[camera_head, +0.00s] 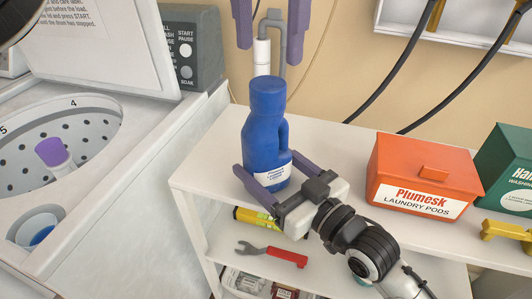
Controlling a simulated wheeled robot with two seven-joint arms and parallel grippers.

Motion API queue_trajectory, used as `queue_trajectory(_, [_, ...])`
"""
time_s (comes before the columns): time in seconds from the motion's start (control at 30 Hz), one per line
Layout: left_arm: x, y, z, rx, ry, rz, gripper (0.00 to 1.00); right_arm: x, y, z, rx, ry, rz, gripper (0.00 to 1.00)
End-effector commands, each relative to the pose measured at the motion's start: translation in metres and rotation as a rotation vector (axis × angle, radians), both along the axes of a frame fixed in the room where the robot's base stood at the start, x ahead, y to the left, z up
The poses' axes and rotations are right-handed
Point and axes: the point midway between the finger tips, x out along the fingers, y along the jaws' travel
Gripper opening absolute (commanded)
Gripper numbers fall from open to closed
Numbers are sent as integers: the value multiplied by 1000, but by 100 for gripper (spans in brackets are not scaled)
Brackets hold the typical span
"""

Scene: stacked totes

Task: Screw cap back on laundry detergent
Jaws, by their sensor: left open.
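The blue laundry detergent bottle (262,138) stands upright at the left end of the white shelf unit. A wide blue cap (268,92) sits on its top; whether it is screwed tight does not show. My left gripper (270,28) is open and empty above the bottle, at the top edge, with only its purple fingers showing. My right gripper (272,166) comes in from the lower right. Its purple fingers lie on either side of the bottle's lower part; whether they press on it I cannot tell.
An open washing machine (75,170) stands at the left. An orange laundry pods box (420,175) and a green box (508,165) stand to the right on the white shelf top (340,155). A wrench (270,254) lies on the lower shelf. Pipes and hoses run along the wall.

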Motion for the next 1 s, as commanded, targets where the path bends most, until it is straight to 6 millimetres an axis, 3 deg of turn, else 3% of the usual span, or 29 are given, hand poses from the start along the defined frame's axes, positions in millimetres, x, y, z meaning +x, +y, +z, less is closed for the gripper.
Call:
queue_trajectory(0.17, [0,0,-8,0,4,-1,59,0,0,0,2,3,1,8])
queue_trajectory(0.63, [0,1,-71,1,1,0,59,0,0,0,2,3,1,8])
queue_trajectory(1.0, [0,0,-80,-1,0,0,59,0,0,0,2,3,1,8])
